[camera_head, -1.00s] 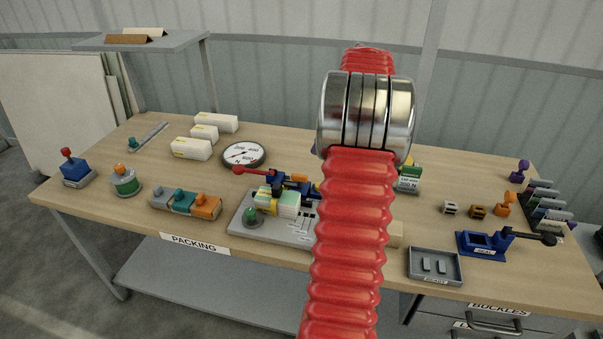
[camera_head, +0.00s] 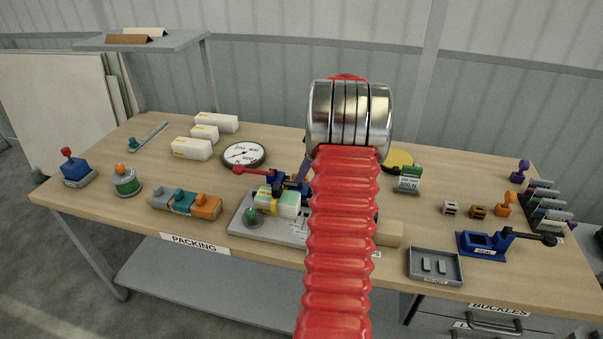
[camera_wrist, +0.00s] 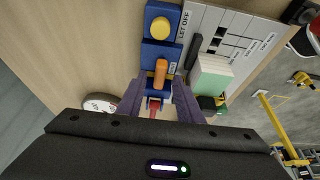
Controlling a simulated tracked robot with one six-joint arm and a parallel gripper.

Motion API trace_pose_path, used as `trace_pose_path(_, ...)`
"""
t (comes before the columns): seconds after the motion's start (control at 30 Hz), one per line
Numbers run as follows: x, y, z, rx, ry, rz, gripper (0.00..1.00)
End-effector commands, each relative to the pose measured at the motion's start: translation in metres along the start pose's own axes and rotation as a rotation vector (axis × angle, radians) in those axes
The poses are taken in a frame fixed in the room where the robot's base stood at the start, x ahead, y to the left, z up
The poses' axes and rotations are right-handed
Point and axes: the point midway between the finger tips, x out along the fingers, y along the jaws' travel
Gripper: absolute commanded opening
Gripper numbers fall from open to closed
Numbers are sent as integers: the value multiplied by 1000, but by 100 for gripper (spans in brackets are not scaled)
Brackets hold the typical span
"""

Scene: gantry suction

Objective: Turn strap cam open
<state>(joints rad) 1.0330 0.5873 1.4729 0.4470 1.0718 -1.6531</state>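A blue strap device (camera_wrist: 160,50) with an orange lever (camera_wrist: 161,72), a yellow round knob (camera_wrist: 160,28) and a red handle (camera_wrist: 154,111) shows in the wrist view. The orange lever looks like the strap cam, but I see no label naming it. My gripper (camera_wrist: 157,84) is open, with one dark purple finger on each side of the device near the orange lever. I cannot tell whether the fingers touch it. In the head view the blue device (camera_head: 278,179) is partly hidden behind my arm, and its red-ended lever (camera_head: 240,170) points left.
The grey plate (camera_head: 240,227) in front carries a pale green-and-white block (camera_head: 284,201) and a green knob (camera_head: 251,213). A round dial (camera_head: 244,155) stands behind left. A grey tray (camera_head: 435,266) and a blue seal tool (camera_head: 481,245) are at the right.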

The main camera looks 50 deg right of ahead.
Motion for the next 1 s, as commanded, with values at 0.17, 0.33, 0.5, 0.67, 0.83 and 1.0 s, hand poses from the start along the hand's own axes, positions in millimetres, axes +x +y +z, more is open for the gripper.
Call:
trace_pose_path(0.17, 12, 0, 0, 0, 0, 0, 33)
trace_pose_path(0.33, 13, 0, 0, 0, 0, 0, 33)
trace_pose_path(0.5, 13, 0, 0, 0, 0, 0, 29)
trace_pose_path(0.67, 13, 0, 0, 0, 0, 0, 18)
trace_pose_path(0.83, 13, 0, 0, 0, 0, 0, 6)
trace_pose_path(1.0, 13, 0, 0, 0, 0, 0, 0)
